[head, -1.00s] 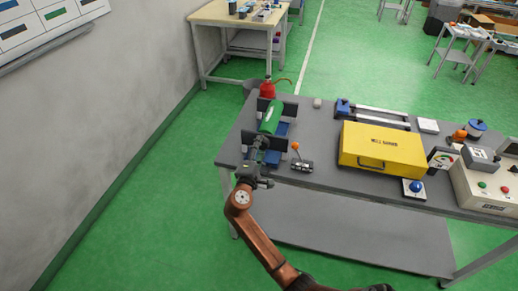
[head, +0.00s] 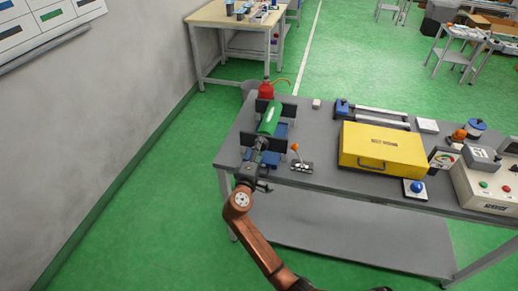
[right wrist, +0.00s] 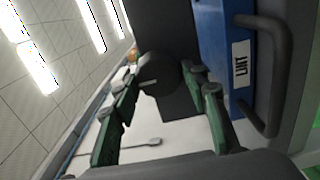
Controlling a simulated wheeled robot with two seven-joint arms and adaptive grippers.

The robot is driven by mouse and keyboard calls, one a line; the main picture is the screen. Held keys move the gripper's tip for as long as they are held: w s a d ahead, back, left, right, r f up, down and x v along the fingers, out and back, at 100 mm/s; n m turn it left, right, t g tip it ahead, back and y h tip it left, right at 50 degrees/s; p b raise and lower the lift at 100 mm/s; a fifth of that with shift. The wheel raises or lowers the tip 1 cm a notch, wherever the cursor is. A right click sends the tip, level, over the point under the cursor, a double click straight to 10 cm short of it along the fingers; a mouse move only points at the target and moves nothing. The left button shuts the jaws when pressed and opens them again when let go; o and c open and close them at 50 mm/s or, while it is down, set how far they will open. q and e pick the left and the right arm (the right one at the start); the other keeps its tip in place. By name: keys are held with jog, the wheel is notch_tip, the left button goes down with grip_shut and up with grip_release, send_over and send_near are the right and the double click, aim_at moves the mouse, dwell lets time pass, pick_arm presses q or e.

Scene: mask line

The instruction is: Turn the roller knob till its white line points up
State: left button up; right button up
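The green roller (head: 270,118) lies in a stand with dark end plates on the left part of the grey table. Its dark round knob (head: 261,144) is at the near end. My right gripper (head: 259,154) reaches the knob from the near side. A short white line (right wrist: 147,84) shows on the knob's face and points to the picture's left, the side of the ceiling lights. My left gripper is not in view.
A small lever with an orange ball (head: 295,147) stands just right of the stand. A yellow case (head: 383,146), a blue button box (head: 415,188) and a control box (head: 485,190) are further right.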

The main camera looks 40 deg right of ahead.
jog(key=o, duration=0.4)
jog(key=v, duration=1.2)
